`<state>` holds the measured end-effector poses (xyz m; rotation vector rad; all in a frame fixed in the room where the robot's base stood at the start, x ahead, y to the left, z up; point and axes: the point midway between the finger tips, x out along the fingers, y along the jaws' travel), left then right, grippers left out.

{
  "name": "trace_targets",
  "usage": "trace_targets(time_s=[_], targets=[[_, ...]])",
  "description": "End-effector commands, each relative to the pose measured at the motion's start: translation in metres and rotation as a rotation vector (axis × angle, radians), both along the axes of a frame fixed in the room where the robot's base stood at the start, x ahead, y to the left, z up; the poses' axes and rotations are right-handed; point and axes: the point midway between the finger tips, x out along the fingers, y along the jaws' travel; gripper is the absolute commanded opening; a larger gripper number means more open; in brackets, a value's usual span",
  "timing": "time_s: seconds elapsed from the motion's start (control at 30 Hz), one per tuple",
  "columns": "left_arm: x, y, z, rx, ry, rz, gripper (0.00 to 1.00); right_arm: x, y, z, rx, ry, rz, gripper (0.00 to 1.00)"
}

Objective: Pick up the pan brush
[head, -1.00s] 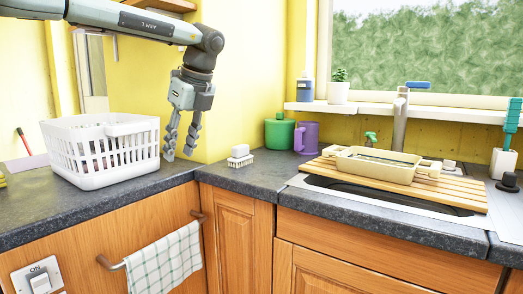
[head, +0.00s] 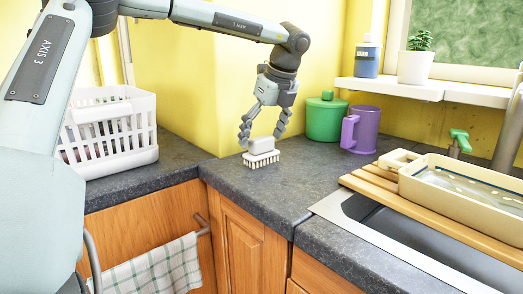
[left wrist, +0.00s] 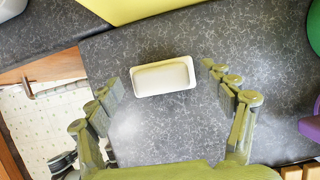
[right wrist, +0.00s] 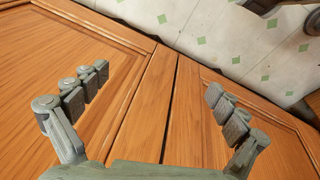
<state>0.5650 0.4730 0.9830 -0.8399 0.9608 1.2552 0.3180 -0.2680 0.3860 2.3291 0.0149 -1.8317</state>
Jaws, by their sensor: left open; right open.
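The pan brush (head: 262,153), a white block with bristles underneath, stands bristles-down on the dark counter near its inner corner. My left gripper (head: 262,140) is open just above it, with its fingers at either side of the brush in the head view. In the left wrist view the brush (left wrist: 163,77) shows from above as a white rounded rectangle, beyond and between the open fingertips (left wrist: 160,85). It is not gripped. My right gripper (right wrist: 158,85) is open and empty, facing wooden cabinet doors in the right wrist view; it is not in the head view.
A green canister (head: 325,118) and a purple mug (head: 361,130) stand right of the brush. A white basket (head: 117,165) is at left. A beige basin (head: 470,200) sits on a wooden rack (head: 425,222) over the sink. The counter in front of the brush is clear.

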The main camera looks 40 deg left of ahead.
Motion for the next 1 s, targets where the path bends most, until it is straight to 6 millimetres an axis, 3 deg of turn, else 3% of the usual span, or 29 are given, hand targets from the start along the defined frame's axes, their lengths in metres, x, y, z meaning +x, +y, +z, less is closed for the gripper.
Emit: trace_targets(time_s=[0.33, 0.77, 1.0], targets=[[0.0005, 0.0038, -0.0096, 0.000, 0.000, 0.000, 0.81, 0.0027, 0.0010, -0.0017, 0.004, -0.005, -0.001, 0.98], [0.0005, 0.0038, -0.0092, 0.000, 0.000, 0.000, 0.28, 0.0033, 0.0013, -0.0012, 0.004, -0.006, 0.000, 0.98], [0.0006, 0.0038, -0.0086, 0.001, -0.001, 0.000, 0.26, 0.0036, 0.0013, -0.0011, 0.004, -0.006, 0.000, 0.98]])
